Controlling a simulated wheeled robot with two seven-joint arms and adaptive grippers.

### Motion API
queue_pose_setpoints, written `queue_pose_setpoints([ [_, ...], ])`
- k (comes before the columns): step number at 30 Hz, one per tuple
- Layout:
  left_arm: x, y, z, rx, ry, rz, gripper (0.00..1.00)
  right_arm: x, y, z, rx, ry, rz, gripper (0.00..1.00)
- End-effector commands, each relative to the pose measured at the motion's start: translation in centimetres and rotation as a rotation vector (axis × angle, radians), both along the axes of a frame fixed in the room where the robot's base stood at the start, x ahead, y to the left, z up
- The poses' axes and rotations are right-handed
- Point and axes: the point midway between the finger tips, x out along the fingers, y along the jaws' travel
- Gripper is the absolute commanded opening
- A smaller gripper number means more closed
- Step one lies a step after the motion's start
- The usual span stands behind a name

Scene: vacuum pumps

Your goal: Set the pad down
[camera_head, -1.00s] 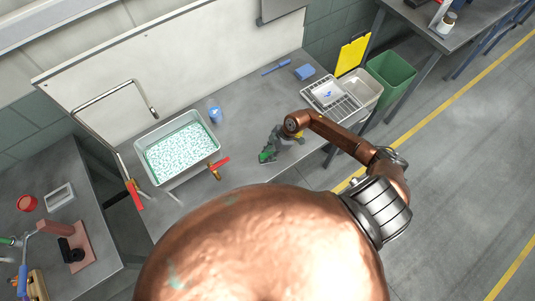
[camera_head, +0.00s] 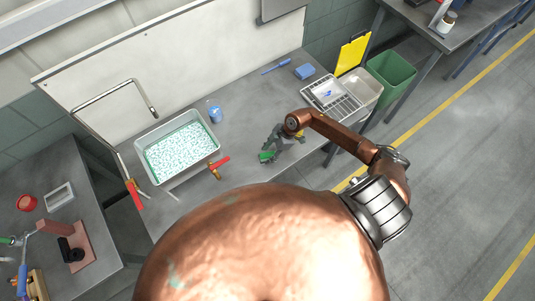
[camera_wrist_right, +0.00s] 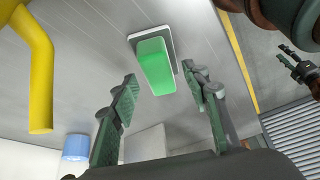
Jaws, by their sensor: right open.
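The pad (camera_head: 267,156) is a small green block at the front of the grey counter, just beyond my right gripper's fingers. In the right wrist view the pad (camera_wrist_right: 155,67) is green with a pale plate at its far end, and appears to rest on the counter. My right gripper (camera_head: 274,143) is low over the counter. In the wrist view its fingers (camera_wrist_right: 160,80) are spread, with the pad in line with the gap ahead of the tips; no contact is visible. What looks like my left gripper (camera_wrist_right: 293,62) shows small at the right edge there.
A sink basin (camera_head: 150,178) with speckled contents and a red-handled valve (camera_head: 217,166) are left of the pad. A blue bottle (camera_head: 214,113) stands behind. A yellow pipe (camera_wrist_right: 40,80) shows close in the wrist view.

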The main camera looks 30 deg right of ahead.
Motion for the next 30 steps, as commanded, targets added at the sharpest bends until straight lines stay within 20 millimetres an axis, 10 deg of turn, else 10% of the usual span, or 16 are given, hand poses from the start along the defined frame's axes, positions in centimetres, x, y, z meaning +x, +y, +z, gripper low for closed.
queue_pose_setpoints([
  [15, 0.1, -0.1, 0.0, -0.001, -0.001, 0.000, 0.40, -1.3, -4.0, 8.6, -0.002, 0.000, 0.000, 0.43],
  [30, 0.1, -0.1, 0.0, -0.001, -0.001, -0.001, 0.40, -1.5, -4.5, 10.1, 0.000, 0.000, 0.000, 0.43],
])
